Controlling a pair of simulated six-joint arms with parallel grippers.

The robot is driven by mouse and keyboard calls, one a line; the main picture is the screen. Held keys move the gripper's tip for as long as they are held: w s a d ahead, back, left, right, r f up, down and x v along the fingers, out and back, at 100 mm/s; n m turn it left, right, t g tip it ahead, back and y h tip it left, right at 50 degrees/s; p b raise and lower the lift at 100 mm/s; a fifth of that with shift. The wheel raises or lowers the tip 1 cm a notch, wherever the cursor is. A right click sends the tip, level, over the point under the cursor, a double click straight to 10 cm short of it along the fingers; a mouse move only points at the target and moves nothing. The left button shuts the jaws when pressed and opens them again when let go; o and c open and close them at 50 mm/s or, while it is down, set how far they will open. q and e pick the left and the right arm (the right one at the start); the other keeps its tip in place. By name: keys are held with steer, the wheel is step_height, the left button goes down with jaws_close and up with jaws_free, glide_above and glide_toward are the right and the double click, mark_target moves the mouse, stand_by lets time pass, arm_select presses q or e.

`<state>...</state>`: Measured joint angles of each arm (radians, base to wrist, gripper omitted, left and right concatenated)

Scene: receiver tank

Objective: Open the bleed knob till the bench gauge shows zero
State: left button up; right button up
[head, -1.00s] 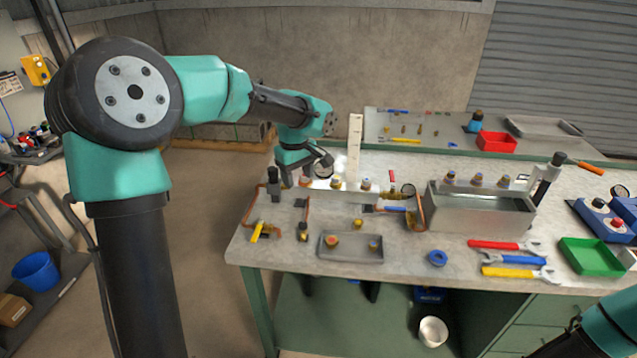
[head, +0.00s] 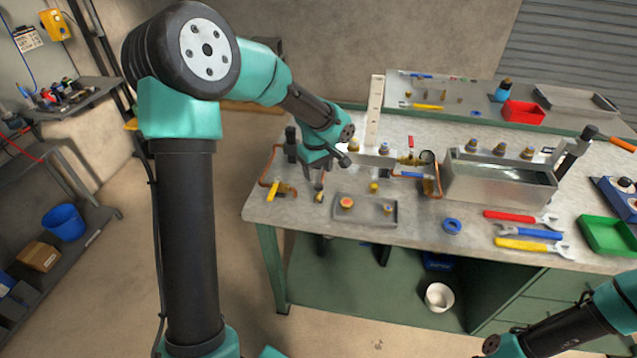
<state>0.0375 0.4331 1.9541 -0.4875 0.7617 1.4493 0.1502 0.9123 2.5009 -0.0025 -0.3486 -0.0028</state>
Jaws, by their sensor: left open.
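My left gripper (head: 318,182) is open and points down over the left part of the bench (head: 262,212). Its fingertips are just above, or at, a small brass fitting (head: 319,197); I cannot tell whether they touch. The fitting may be the bleed knob, but the gripper hides its top. A small round dark-rimmed gauge (head: 428,157) stands beside the copper pipe to the right; its reading is too small to make out. My right gripper is out of view; only part of that arm shows at lower right.
A shallow grey tray (head: 365,218) with an orange-topped part lies right of the gripper. An open metal tank (head: 470,188), a blue ring (head: 452,226), wrenches (head: 528,232) and a green bin (head: 610,236) are farther right. A tall pale post (head: 375,110) stands behind.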

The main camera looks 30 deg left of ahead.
mark_target(319, 185)
arm_select(q)
steer(key=shift+w+f, duration=0.15)
steer(key=shift+f, duration=2.6)
steer(key=shift+c, duration=0.3)
steer(key=c, duration=0.9)
steer(key=shift+m, duration=0.3)
